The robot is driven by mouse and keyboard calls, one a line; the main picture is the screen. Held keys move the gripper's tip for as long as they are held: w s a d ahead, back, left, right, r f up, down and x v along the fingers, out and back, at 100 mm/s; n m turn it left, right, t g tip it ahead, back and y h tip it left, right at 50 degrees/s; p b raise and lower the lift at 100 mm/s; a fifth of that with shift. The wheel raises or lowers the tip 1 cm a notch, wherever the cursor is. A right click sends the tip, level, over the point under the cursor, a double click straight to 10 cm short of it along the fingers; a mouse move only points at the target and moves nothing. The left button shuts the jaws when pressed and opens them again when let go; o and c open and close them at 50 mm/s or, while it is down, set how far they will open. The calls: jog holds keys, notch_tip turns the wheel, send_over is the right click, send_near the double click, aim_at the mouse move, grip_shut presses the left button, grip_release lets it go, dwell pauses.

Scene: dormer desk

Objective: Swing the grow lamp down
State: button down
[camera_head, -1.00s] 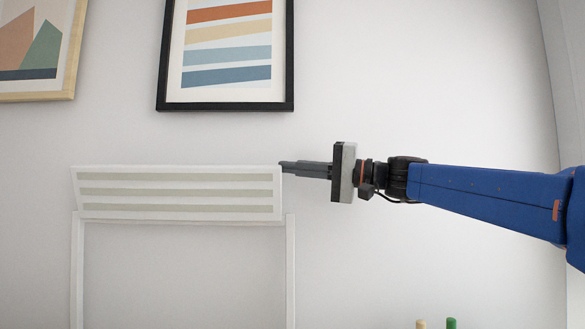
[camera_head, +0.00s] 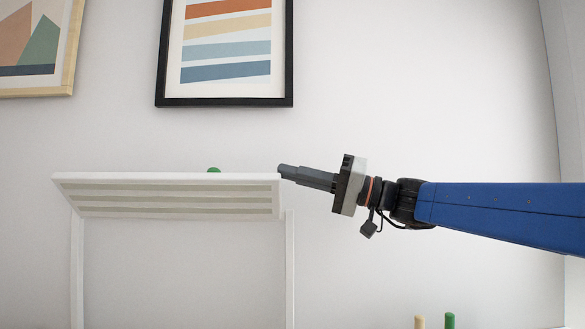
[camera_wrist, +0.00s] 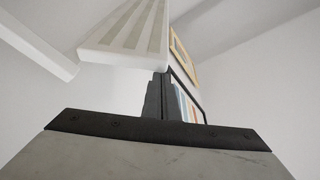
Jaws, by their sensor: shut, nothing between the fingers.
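The grow lamp is a white panel (camera_head: 165,180) with several pale strips on its underside, carried on a white frame with two posts (camera_head: 290,265). The panel is tilted, its front edge towards me and its underside showing as a narrow band. My gripper (camera_head: 281,170) is shut and empty, its fingertips at the panel's right front corner. They look in contact with it, but I cannot be sure. In the wrist view the panel (camera_wrist: 130,32) is just beyond the shut fingers (camera_wrist: 165,95), up and to the left.
A small green rounded thing (camera_head: 214,170) shows above the panel's top edge. Two framed pictures hang on the wall, one black-framed (camera_head: 225,102) above the lamp and one wood-framed (camera_head: 70,60) at left. Two short pegs, tan (camera_head: 420,322) and green (camera_head: 450,321), show at the bottom. The wall between is clear.

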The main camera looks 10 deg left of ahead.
jog(key=s+d+f+n+g, duration=0.1)
jog(key=s+f+n+g, duration=0.3)
jog(key=f+n, duration=0.4)
jog(key=shift+s+f+n+y, duration=0.3)
jog(key=shift+f+n, duration=0.1)
jog(key=shift+n, duration=0.6)
jog(key=shift+f, duration=0.15)
jog(key=shift+d, duration=0.1)
